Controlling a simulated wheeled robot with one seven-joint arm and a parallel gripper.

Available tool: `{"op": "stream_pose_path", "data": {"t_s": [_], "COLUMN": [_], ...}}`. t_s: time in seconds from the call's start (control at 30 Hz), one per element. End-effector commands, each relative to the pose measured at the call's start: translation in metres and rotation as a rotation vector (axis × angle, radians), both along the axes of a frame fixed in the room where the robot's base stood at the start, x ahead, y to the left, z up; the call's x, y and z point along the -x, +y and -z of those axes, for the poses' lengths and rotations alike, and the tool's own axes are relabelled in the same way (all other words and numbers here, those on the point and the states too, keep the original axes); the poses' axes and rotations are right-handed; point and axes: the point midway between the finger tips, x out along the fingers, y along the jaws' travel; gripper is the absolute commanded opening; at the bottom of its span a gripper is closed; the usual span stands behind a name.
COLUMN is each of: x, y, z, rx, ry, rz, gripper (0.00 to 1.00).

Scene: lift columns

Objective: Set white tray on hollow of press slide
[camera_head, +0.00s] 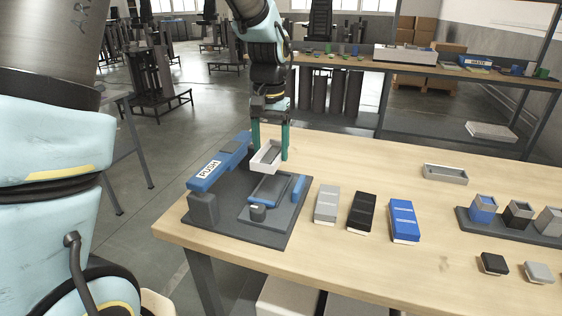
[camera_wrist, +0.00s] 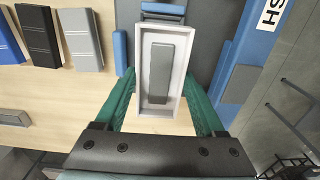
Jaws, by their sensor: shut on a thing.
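The white tray (camera_head: 264,160) is a small open box held between the green fingers of my gripper (camera_head: 270,143). It hangs over the far edge of the press base. In the wrist view the tray (camera_wrist: 139,82) sits between the fingertips (camera_wrist: 162,95), with a grey block (camera_wrist: 160,72) lying in it. The press slide (camera_head: 270,190) is a blue-edged piece with a dark hollow, on the dark press base (camera_head: 225,228), nearer the camera than the tray. In the wrist view the slide (camera_wrist: 163,10) shows only partly, beyond the tray.
The blue press arm marked PUSH (camera_head: 218,165) stands left of the slide. Grey, black and blue boxes (camera_head: 326,203) (camera_head: 362,211) (camera_head: 404,220) lie to the right. A grey tray (camera_head: 445,174) and a rack of cups (camera_head: 510,228) stand farther right.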

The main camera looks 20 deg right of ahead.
Motion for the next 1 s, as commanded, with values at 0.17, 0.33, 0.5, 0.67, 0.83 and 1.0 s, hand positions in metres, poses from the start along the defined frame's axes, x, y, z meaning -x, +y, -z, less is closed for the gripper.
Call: {"op": "stream_pose_path", "data": {"t_s": [0.17,0.33,0.5,0.67,0.83,1.0], "x": [0.0,0.0,0.0,0.0,0.0,0.0], "y": [0.0,0.0,0.0,0.0,0.0,0.0], "z": [0.013,0.019,0.033,0.049,0.061,0.066], "rx": [0.0,0.0,-0.001,-0.001,-0.001,0.001], "ry": [0.0,0.0,0.001,0.001,0.001,-0.001], "rz": [0.0,0.0,0.0,0.0,0.0,0.0], "gripper": [0.15,0.15,0.15,0.15,0.15,0.15]}}
